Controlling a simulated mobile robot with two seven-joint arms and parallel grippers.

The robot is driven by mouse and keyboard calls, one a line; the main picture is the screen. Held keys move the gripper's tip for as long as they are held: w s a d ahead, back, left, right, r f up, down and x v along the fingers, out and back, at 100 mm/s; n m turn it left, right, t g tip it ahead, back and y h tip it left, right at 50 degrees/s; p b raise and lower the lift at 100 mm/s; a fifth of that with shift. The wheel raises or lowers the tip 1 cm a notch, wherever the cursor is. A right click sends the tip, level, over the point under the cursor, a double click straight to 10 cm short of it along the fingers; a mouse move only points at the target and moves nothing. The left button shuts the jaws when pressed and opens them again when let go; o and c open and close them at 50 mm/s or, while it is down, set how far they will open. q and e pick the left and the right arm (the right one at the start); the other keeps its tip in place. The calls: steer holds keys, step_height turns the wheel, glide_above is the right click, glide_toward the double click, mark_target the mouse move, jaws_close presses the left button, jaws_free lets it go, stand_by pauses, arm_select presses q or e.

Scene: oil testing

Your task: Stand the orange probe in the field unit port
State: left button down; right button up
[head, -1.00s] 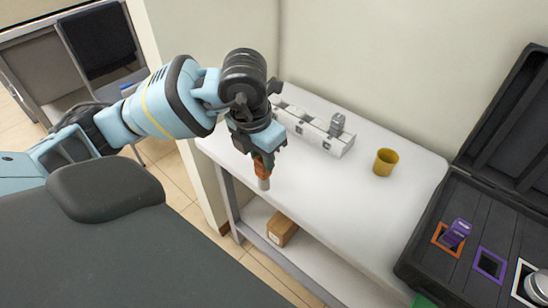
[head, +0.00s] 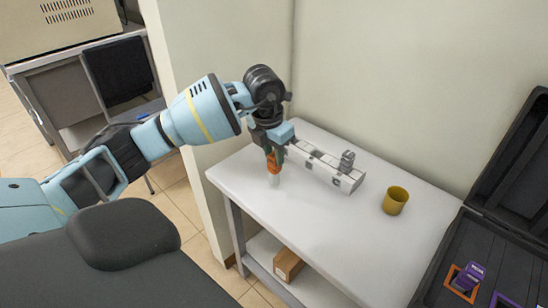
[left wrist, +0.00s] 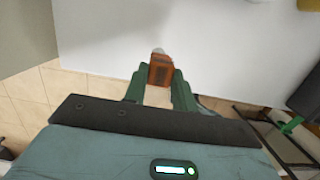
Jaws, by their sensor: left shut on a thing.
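My left gripper (head: 274,158) is shut on the orange probe (head: 273,166) above the left part of the white table. The probe hangs roughly upright with a pale tip pointing down. In the left wrist view the orange probe (left wrist: 160,72) sits between the green fingers. A long white unit with dark square marks (head: 326,168) lies along the wall, to the right of my gripper, which partly covers its left end. It appears to be the field unit. A grey piece (head: 347,160) stands upright near its right end. The probe is apart from the unit. My right gripper is not in view.
A yellow cup (head: 395,201) stands right of the white unit. An open black case (head: 445,255) lies at the right, with a purple block (head: 470,277) at an orange square. A cardboard box (head: 287,263) is on the lower shelf. The tabletop's front middle is clear.

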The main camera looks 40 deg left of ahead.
arm_select(q)
steer(key=shift+w+a+f, duration=0.1)
steer(key=shift+w+a, duration=0.55)
steer(key=shift+w, duration=0.2)
steer(key=shift+f, duration=1.75)
steer(key=shift+f, duration=0.2)
steer(key=c, duration=1.1)
jaws_free()
steer(key=shift+c, duration=0.2)
steer(key=r, duration=0.4)
steer(key=s+r, duration=0.1)
steer(key=r, duration=0.3)
steer(key=s+r, duration=0.1)
steer(key=r, duration=0.3)
steer(key=shift+r+p, duration=0.15)
steer(key=shift+p, duration=0.2)
